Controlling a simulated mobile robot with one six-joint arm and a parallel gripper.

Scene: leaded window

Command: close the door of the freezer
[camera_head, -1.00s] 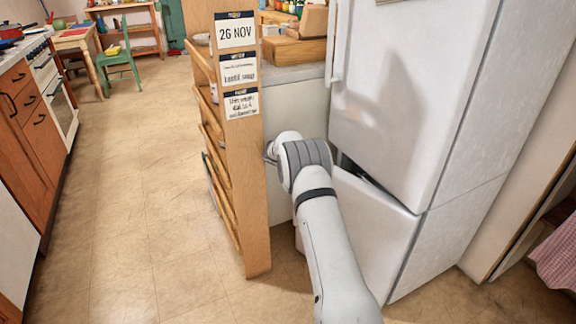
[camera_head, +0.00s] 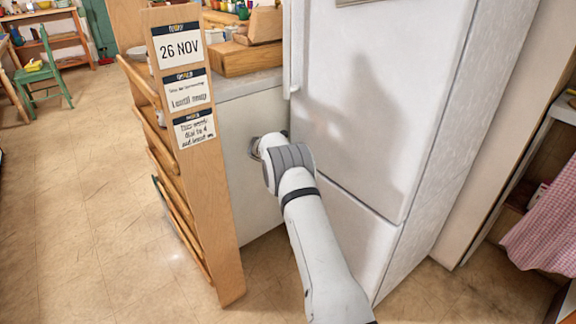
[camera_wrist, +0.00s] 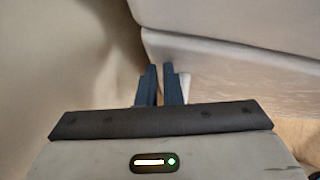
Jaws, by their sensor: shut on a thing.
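The freezer door (camera_head: 345,235) is the lower white door of the tall fridge-freezer, under the larger upper door (camera_head: 370,100). It looks flush with the upper door, with only a thin seam between them. My arm hides its left edge. My gripper (camera_wrist: 160,85) is at that left edge, its two dark fingers nearly together in the wrist view. The fingers are shut on a narrow pale part, seemingly the freezer door's handle (camera_wrist: 185,86), mostly hidden. The freezer door's pale face (camera_wrist: 235,85) shows right of the fingers.
A wooden rack with paper notes (camera_head: 205,200) stands close to the left of my arm. Behind it is a pale counter side (camera_head: 250,185). Open floor (camera_head: 90,230) lies left. A shelf with a checked cloth (camera_head: 540,230) is at the right.

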